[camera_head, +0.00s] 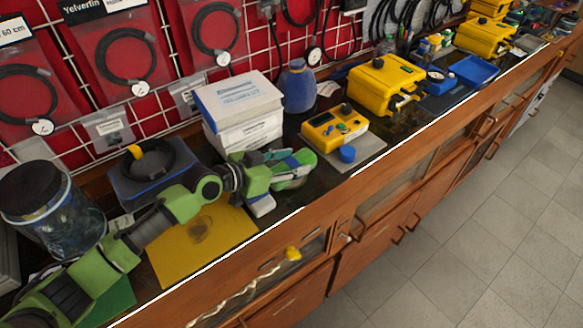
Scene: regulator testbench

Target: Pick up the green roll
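My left gripper (272,180) reaches in from the left over the bench, with its green and grey fingers pointing right. A green item with pale and blue parts (297,168) is at the fingers, just left of the yellow tester. It may be the green roll, but its shape is unclear. The gripper covers part of it, and I cannot tell whether the fingers touch or hold it. My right gripper is not in view.
White boxes (240,110) and a blue bottle (298,87) stand behind. A yellow mat (190,250) lies under my arm. A jar (55,210) stands left. The bench's front edge is near.

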